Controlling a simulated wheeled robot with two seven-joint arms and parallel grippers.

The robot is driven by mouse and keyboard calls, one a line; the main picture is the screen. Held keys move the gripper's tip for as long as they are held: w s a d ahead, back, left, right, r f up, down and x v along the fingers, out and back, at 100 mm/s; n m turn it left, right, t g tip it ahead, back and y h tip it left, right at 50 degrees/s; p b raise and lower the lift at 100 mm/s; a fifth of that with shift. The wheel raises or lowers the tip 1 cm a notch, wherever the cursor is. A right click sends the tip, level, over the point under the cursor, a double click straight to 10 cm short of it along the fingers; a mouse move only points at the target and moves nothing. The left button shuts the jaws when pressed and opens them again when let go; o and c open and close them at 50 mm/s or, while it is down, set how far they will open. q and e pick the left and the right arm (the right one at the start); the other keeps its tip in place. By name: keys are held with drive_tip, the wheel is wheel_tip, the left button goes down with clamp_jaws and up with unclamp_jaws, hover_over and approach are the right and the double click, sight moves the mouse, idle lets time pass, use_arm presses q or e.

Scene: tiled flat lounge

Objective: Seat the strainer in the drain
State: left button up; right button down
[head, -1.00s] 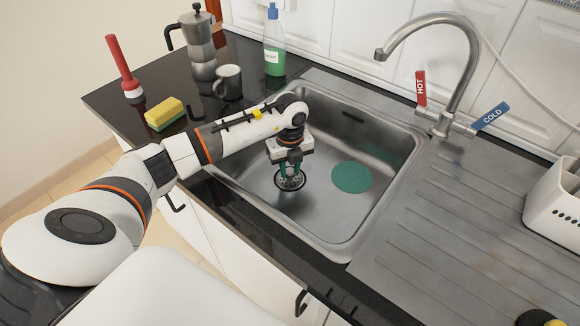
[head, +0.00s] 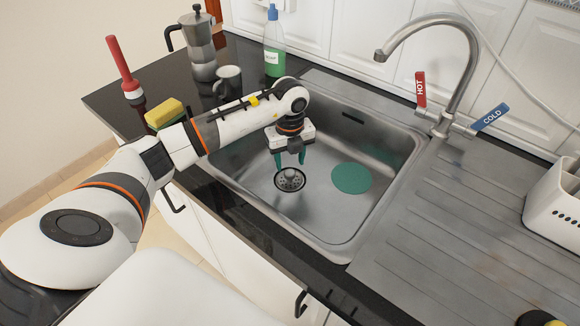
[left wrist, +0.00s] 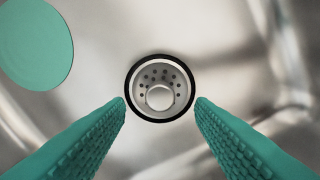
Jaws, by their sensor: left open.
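The strainer (head: 290,180) is a round metal basket with holes and a central knob. It sits inside the dark ring of the drain (head: 279,187) in the sink floor, and looks level and centred there. In the left wrist view the strainer (left wrist: 160,92) shows inside the black drain ring (left wrist: 131,75). My left gripper (head: 290,160) is open and empty, just above the strainer and apart from it. Its green fingertips (left wrist: 160,102) stand either side of the drain in the left wrist view. My right gripper is not in view.
A green disc (head: 351,178) lies on the floor of the steel sink (head: 330,225). The tap (head: 455,80) arches at the back right.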

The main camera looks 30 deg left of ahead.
sight(290, 173)
use_arm(q)
wheel_tip(290, 173, up, 8)
drive_tip(key=shift+r, duration=0.15)
idle(0.6)
